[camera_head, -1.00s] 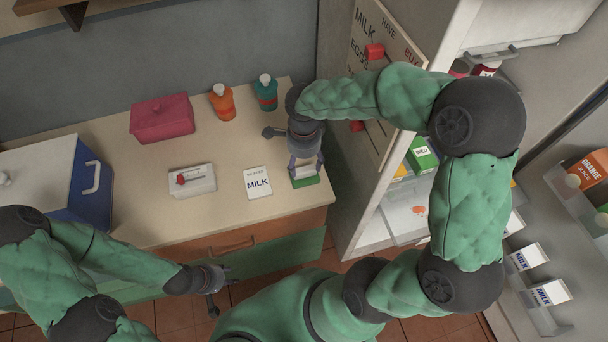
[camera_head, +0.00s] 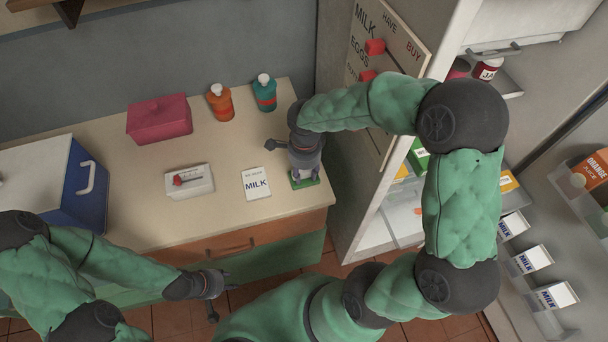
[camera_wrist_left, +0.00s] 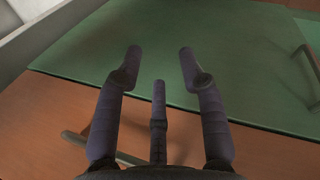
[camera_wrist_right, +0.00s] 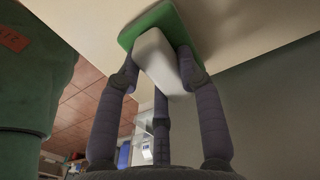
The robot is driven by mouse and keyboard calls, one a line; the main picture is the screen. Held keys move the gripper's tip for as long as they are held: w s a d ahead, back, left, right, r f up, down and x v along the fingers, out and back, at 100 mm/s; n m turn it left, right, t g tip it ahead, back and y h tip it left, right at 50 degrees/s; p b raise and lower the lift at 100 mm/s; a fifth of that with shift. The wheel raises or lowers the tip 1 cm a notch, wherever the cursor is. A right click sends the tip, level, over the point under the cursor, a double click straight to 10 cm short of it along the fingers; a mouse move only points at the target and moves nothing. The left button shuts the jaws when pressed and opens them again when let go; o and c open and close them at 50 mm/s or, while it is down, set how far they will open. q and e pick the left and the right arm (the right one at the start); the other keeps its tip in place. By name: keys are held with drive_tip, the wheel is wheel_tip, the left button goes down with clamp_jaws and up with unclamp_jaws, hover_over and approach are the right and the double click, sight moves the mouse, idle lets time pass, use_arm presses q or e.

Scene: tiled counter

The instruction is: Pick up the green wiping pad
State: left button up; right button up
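The green wiping pad (camera_head: 304,183) lies at the front right edge of the counter, right of the milk card. Its green base and white block-shaped handle also show in the right wrist view (camera_wrist_right: 164,57). My right gripper (camera_head: 304,174) is lowered over the pad. In the right wrist view its fingers (camera_wrist_right: 158,62) stand on both sides of the white handle, spread about as wide as my left fingers; firm contact is not clear. My left gripper (camera_head: 221,290) is open and empty in front of the counter, facing the green drawer front (camera_wrist_left: 230,60) in the left wrist view.
The milk card (camera_head: 256,184) and a white box with a red part (camera_head: 189,182) lie left of the pad. A pink box (camera_head: 160,118), orange bottle (camera_head: 221,103) and teal bottle (camera_head: 265,94) stand behind. The open fridge (camera_head: 375,225) is close on the right.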

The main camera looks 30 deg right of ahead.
drive_tip(key=shift+r, duration=0.1)
idle(0.3)
drive_tip(key=shift+r, duration=0.65)
drive_tip(key=s+r+p, duration=0.3)
drive_tip(key=s+r, duration=0.1)
drive_tip(key=r, duration=0.3)
drive_tip(key=shift+s+a+r, duration=0.15)
drive_tip(key=shift+a+r, duration=0.05)
drive_tip(key=shift+a, duration=0.25)
drive_tip(key=s+r+p, duration=0.1)
drive_tip(key=s, duration=0.2)
drive_tip(key=s+a+r+p, duration=0.1)
drive_tip(key=s, duration=0.2)
drive_tip(key=s+a+r, duration=0.1)
drive_tip(key=s+r, duration=0.1)
drive_tip(key=s, duration=0.1)
drive_tip(key=shift+s+p, duration=0.2)
drive_tip(key=shift+p, duration=0.2)
drive_tip(key=shift+o, duration=0.9)
drive_tip(key=shift+w, duration=0.1)
drive_tip(key=shift+c, duration=0.4)
